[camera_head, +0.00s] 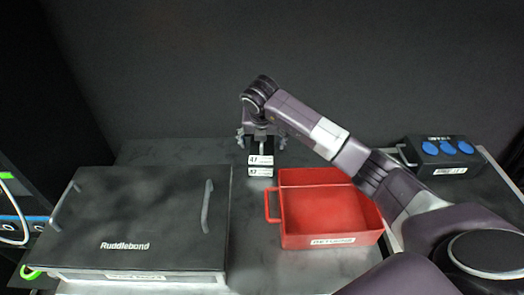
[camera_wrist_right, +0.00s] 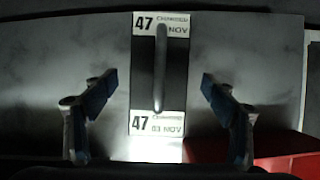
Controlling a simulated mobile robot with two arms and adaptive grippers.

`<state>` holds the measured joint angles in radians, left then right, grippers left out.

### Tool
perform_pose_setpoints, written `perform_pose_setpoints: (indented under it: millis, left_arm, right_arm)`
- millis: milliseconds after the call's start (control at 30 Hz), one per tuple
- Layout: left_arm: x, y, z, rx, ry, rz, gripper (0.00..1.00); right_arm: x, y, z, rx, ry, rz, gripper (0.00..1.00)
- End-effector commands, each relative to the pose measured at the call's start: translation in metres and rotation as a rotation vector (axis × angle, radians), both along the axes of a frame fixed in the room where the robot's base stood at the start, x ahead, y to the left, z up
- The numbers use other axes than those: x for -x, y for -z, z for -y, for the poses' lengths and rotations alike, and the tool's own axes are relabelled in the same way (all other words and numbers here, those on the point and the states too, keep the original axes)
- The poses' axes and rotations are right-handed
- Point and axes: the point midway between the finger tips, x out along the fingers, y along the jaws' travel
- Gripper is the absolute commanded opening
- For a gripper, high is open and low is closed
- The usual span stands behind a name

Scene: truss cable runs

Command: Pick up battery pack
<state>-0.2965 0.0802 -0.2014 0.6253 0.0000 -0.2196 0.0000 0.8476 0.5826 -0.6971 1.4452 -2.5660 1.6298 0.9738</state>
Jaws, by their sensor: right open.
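The battery pack (camera_head: 260,171) stands on the dark table behind and between the black case and the red tray. In the right wrist view the battery pack (camera_wrist_right: 144,75) is a narrow dark block with a grey bar handle (camera_wrist_right: 160,70) along its top and white labels reading 47 at both ends. My right gripper (camera_head: 261,142) is over the pack, pointing down. In the right wrist view my right gripper (camera_wrist_right: 158,84) is open, one finger on each side of the pack, with gaps between. In the head view the gripper hides part of the pack. My left gripper is not in view.
A black Ruddlebond case (camera_head: 150,215) lies at the left. A red tray (camera_head: 335,240) with a side handle is right of the pack. A black box with blue caps (camera_head: 441,168) stands at the far right. A dark wall is behind the table.

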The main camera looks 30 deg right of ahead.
Motion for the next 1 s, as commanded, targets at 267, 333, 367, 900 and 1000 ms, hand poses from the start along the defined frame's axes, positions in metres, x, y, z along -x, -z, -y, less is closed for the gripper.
perform_pose_setpoints:
  millis: [267, 333, 367, 900, 1000]
  left_arm:
    - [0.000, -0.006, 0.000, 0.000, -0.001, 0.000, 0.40]
    - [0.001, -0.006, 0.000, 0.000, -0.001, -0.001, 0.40]
    - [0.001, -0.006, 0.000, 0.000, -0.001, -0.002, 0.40]
    - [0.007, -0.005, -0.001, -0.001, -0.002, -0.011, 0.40]
    - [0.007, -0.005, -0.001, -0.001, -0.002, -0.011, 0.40]
  right_arm:
    - [-0.009, 0.023, 0.004, 0.000, -0.001, 0.000, 0.78]
    - [-0.009, 0.024, 0.004, 0.001, -0.001, 0.001, 0.78]
    - [-0.009, 0.024, 0.004, 0.001, -0.001, 0.001, 0.78]
    - [-0.009, 0.023, 0.004, 0.000, -0.001, 0.001, 0.29]
    - [-0.009, 0.023, 0.004, 0.000, -0.001, 0.001, 0.18]
